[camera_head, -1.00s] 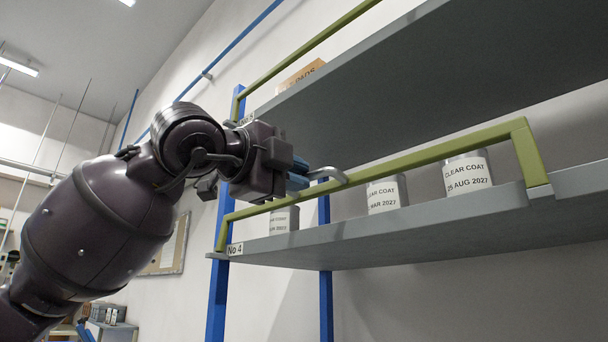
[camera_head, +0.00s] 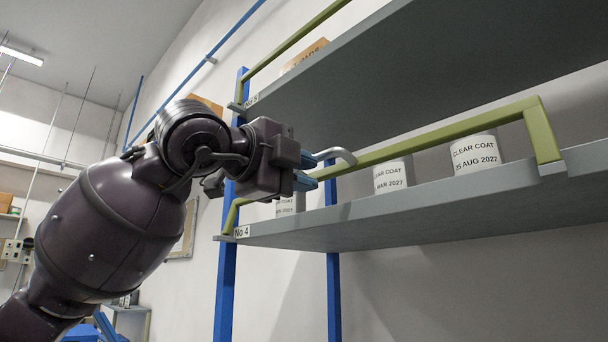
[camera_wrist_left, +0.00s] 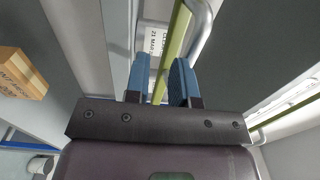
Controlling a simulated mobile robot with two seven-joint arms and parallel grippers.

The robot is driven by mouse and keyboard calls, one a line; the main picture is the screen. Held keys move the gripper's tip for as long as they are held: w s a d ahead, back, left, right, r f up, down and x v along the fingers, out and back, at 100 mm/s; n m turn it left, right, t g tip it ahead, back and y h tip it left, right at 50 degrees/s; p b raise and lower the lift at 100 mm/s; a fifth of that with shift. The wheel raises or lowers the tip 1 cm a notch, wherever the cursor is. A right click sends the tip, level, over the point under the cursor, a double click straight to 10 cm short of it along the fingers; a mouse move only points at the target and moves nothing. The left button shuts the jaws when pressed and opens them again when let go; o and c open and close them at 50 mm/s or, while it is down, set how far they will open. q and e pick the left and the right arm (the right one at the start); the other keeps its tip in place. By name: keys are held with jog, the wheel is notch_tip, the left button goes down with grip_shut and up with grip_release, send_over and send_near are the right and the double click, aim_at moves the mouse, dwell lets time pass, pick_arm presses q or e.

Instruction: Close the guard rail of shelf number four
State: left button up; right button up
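The green guard rail (camera_head: 430,138) of the shelf labelled No 4 (camera_head: 242,232) stands above the front edge of the grey shelf board (camera_head: 420,208). Its right end post comes down to the shelf edge. A grey curved handle (camera_head: 337,153) shows beside the rail, near my fingertips. My left gripper (camera_head: 306,171) is at the left part of the rail, with its blue fingers apart. In the left wrist view, the rail (camera_wrist_left: 178,38) runs between the spread fingers of my left gripper (camera_wrist_left: 160,78). The handle (camera_wrist_left: 200,25) reaches to the right finger; contact is unclear. My right gripper is not visible.
Several white Clear Coat cans (camera_head: 475,154) stand on the shelf behind the rail. A higher shelf (camera_head: 420,75) hangs close above, with a cardboard box (camera_head: 305,54) on it. A blue post (camera_head: 226,285) stands below my gripper. Below the shelf is free room.

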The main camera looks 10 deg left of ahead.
pick_arm(q)
jog(key=shift+s+a+r, duration=0.25)
jog(key=shift+s+r, duration=0.15)
jog(key=shift+r, duration=0.35)
jog(key=v, duration=1.1)
jog(key=shift+s, duration=0.4)
jog(key=shift+a+f, duration=0.1)
